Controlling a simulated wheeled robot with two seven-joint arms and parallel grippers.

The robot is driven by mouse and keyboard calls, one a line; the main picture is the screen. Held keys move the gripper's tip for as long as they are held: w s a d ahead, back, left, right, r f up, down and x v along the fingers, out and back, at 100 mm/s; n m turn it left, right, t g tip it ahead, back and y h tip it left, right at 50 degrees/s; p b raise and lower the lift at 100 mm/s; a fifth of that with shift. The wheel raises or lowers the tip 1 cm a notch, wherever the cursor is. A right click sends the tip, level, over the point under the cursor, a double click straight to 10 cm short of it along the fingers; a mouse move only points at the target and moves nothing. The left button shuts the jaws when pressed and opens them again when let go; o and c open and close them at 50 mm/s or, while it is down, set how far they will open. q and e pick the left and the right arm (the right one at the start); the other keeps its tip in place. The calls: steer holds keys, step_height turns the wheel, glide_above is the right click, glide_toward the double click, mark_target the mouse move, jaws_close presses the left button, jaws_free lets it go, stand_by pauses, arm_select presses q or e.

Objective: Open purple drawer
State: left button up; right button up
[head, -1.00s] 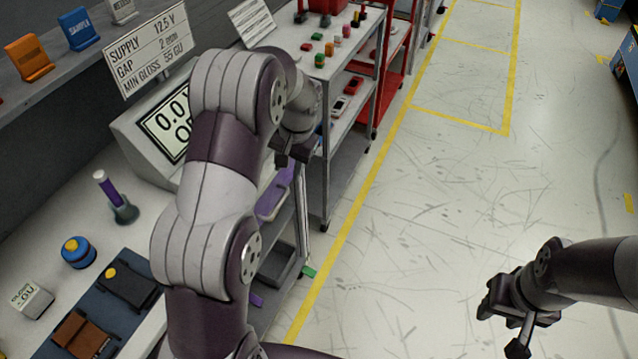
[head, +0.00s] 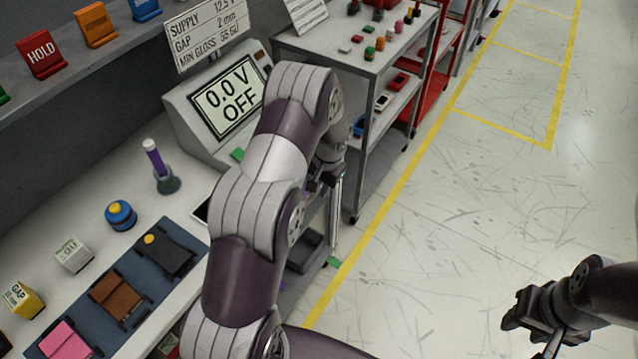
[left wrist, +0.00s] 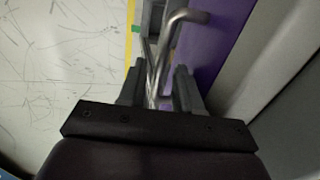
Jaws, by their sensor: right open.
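The purple drawer (left wrist: 205,45) shows in the left wrist view as a purple front at the upper right, with a bent metal handle (left wrist: 180,17). My left gripper (left wrist: 158,90) has its two dark fingers apart, one on each side of the handle bar, with visible gaps; I cannot tell whether either finger touches it. In the head view my left arm hides most of the drawer and gripper. My right gripper (head: 530,335) is open and empty over the floor at the lower right.
A workbench (head: 95,238) with a power display (head: 228,105), flask (head: 160,168) and several small items lies left of my left arm. A grey shelf cart (head: 356,58) stands beyond it. The floor (head: 450,230) on the right is clear.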

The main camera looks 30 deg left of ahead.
arm_select(q)
jaws_close()
steer(key=s+d+b, duration=0.1)
steer(key=d, duration=1.8)
steer(key=shift+s+b, duration=0.3)
steer(key=shift+b, duration=0.05)
steer(key=shift+o, duration=1.2)
jaws_free()
step_height(320, 180, up, 13)
steer(key=d, duration=0.2)
steer(key=shift+d+f, duration=0.15)
steer(key=shift+f, duration=0.05)
